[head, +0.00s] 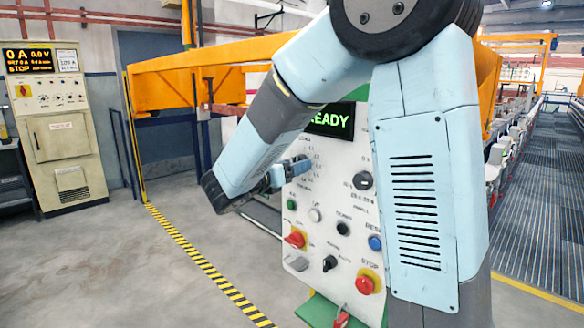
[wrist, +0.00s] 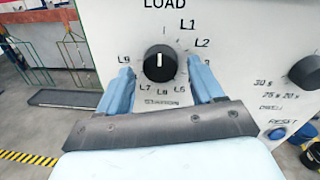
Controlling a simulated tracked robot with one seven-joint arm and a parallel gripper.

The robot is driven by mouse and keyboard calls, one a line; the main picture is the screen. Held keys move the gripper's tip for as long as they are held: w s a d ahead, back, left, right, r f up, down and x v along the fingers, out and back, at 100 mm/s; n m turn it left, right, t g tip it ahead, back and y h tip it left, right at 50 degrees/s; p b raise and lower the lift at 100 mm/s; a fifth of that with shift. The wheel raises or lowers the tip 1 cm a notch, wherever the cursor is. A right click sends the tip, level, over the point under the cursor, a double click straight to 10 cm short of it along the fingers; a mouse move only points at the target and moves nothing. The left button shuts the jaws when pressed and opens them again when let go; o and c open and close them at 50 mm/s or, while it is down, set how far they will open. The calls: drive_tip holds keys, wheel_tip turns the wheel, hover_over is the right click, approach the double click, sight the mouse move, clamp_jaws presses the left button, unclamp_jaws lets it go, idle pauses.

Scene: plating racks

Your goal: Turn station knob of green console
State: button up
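The console's pale panel (head: 330,205) stands behind my arm in the head view, with a green base (head: 318,310) and a display ending in "READY" (head: 332,121). The station knob (wrist: 160,63) is round and black in the wrist view. Its white mark points up toward "LOAD", and labels such as L1, L2, L7 and L9 ring it. My gripper (wrist: 160,72) is open, with one blue finger on each side of the knob. Gaps show between the fingers and the knob; depth contact is unclear. In the head view my gripper (head: 298,167) is at the panel and hides the knob.
A black dwell knob (wrist: 306,72) and a blue reset button (wrist: 277,133) are to the right. Open floor lies left.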

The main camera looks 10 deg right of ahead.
drive_tip(key=c, duration=1)
drive_tip(key=shift+m, duration=0.3)
drive_tip(key=m, duration=1.1)
drive_tip(key=shift+w+a+f+h, duration=0.1)
drive_tip(key=shift+h, duration=0.3)
drive_tip(key=shift+m, duration=0.4)
drive_tip(key=o, duration=1.1)
drive_tip(key=shift+c, duration=0.2)
